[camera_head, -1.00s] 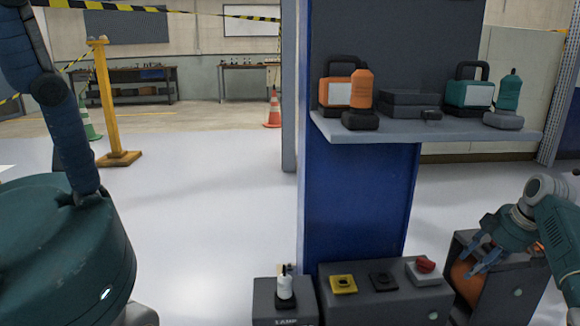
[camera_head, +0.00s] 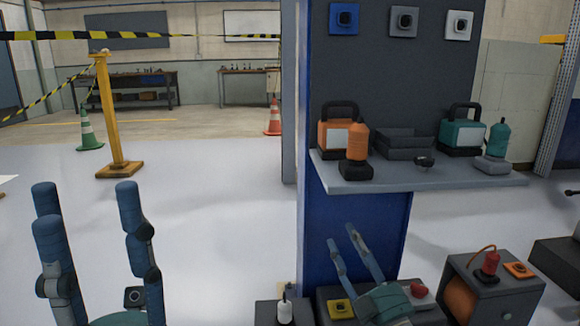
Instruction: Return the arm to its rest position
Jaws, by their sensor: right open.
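My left gripper (camera_head: 86,187) is close to the camera at the lower left. Its blue fingers stand upright and wide apart with nothing between them. My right gripper (camera_head: 341,236) is in front of the blue post, over the low grey console. Its two fingers point up, apart and empty, and its teal body hides part of the console top. An orange film roller (camera_head: 459,303) sits inside the open-fronted grey box (camera_head: 508,300) to the right, away from my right gripper.
The grey shelf (camera_head: 440,180) holds orange and teal handled units, small bottles and dark trays. A yellow button plate (camera_head: 341,308) and red button (camera_head: 419,291) are on the console. A red-topped piece (camera_head: 491,264) stands on the grey box.

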